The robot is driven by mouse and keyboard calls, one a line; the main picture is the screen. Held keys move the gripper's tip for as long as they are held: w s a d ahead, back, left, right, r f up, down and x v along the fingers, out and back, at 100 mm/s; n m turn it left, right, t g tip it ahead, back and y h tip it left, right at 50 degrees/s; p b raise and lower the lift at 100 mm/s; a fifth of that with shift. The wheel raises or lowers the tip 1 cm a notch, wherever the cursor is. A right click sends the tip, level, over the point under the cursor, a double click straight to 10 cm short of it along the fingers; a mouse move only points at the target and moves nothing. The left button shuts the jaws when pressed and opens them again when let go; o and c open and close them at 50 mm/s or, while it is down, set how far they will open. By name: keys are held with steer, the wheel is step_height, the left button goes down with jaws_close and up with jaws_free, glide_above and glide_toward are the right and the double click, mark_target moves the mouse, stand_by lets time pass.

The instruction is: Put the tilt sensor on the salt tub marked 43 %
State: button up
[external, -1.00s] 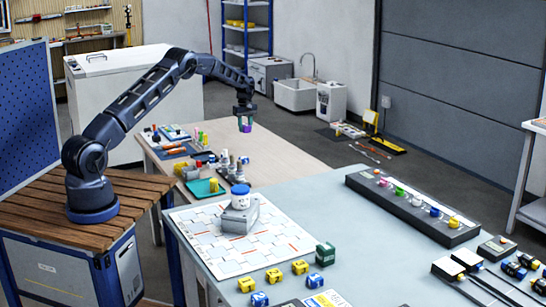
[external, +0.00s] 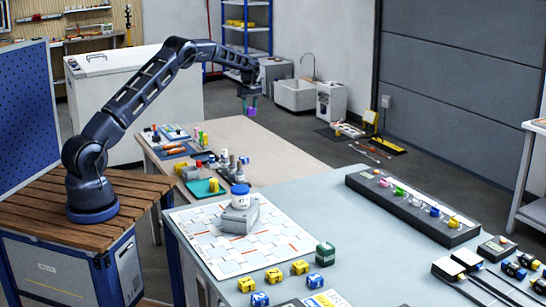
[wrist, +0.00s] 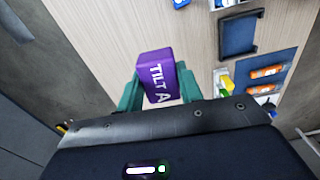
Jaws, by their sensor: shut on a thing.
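My gripper (external: 250,98) is shut on the purple tilt sensor (external: 251,110) and holds it high above the wooden table. In the wrist view the tilt sensor (wrist: 160,77) shows white lettering "TILT A" and sits between the green fingers of my gripper (wrist: 159,90). A white tub with a blue lid (external: 240,198) stands upright on a grey block (external: 238,217) on the white patterned board, below and nearer the camera than the gripper. No 43 % mark is legible on this tub, and I cannot tell whether it is the salt tub.
The wooden table (external: 275,155) holds tools, a green tray (external: 203,187) and small parts at its left. The grey table (external: 310,215) carries yellow and blue blocks, a green block (external: 325,254) and a dark rack (external: 410,208) with coloured pieces. Its middle is clear.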

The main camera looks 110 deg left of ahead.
steer(key=w+d+r+m, duration=0.2)
steer(key=w+d+r, duration=0.2)
steer(key=w+d, duration=0.4)
steer(key=w+d+r+m, duration=0.2)
steer(key=w+d+r, duration=0.2)
steer(key=w+d, duration=0.45)
steer(key=w+d+r+m, duration=0.2)
steer(key=w+d+r, duration=0.15)
steer(key=d, duration=0.55)
steer(key=w+d+r+m, duration=0.2)
steer(key=w+d, duration=0.2)
steer(key=d, duration=0.5)
step_height(320, 180, up, 4)
steer(key=f+m, duration=0.1)
steer(key=m, duration=0.8)
glide_above(240, 188)
step_height(240, 188, down, 19)
steer(key=shift+d+f, duration=0.1)
steer(key=o, duration=0.7)
steer(key=shift+f, duration=0.1)
steer(key=o, duration=0.3)
steer(key=shift+o, duration=0.2)
